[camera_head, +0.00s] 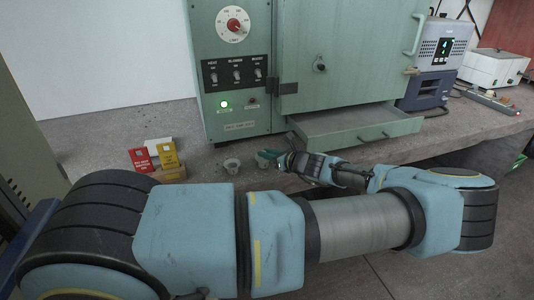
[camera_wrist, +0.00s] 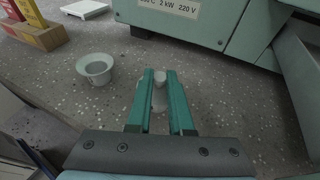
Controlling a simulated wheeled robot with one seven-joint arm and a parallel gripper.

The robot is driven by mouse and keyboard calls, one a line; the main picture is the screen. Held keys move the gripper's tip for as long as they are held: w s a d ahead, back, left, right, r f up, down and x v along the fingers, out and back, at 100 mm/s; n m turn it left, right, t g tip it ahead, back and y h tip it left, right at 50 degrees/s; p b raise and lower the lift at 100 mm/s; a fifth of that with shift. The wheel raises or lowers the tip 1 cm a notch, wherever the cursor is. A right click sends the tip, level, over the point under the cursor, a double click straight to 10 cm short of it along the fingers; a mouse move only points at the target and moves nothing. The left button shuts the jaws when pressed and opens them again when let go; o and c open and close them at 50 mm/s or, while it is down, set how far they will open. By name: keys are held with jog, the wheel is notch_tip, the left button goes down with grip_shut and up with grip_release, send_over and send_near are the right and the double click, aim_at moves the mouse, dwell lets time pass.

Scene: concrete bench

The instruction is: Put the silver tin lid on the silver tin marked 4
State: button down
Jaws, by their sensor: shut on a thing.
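An open grey tin (camera_head: 232,165) with a flared rim stands upright on the bench in front of the green cabinet. It shows in the wrist view (camera_wrist: 95,69), left of my fingers and apart from them; I can read no number on it. My gripper (camera_head: 272,156) is right of this tin, low over the bench. In the wrist view my gripper (camera_wrist: 160,76) is shut on a small pale grey piece, which looks like the silver tin lid (camera_wrist: 160,98). My fingers hide most of it. In the head view a grey shape (camera_head: 262,159) shows at my fingertips.
A red card and a yellow card (camera_head: 168,154) stand in a wooden block (camera_head: 172,173) to the left. The green cabinet (camera_head: 340,55) stands behind, its drawer (camera_head: 355,135) pulled out close to my arm. Bare bench lies between the block and the tin.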

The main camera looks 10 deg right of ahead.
jog(key=c, duration=0.7)
grip_release()
jog(key=shift+c, duration=0.2)
jog(key=shift+s+d, duration=0.1)
jog(key=b+v, duration=0.2)
jog(key=v, duration=0.8)
jog(key=shift+s, duration=0.2)
jog(key=shift+r, duration=0.1)
jog(key=s+a+f+n+g, duration=0.1)
jog(key=s+a+n+g, duration=0.1)
jog(key=a+n+g, duration=0.45)
jog(key=s+a+f+n+g, duration=0.2)
jog(key=a+n+g, duration=0.2)
jog(key=a+n, duration=0.5)
jog(key=s+a+r+n+h+p, duration=0.1)
jog(key=s+a+r+n+h, duration=0.2)
jog(key=r, duration=0.5)
jog(key=s+a+r+n+h+p, duration=0.1)
jog(key=s+a+r+n+h, duration=0.3)
jog(key=a+r+n, duration=0.3)
notch_tip(320, 180, up, 2)
jog(key=n, duration=0.3)
jog(key=shift+s+a+g, duration=0.35)
jog(key=shift+a, duration=0.05)
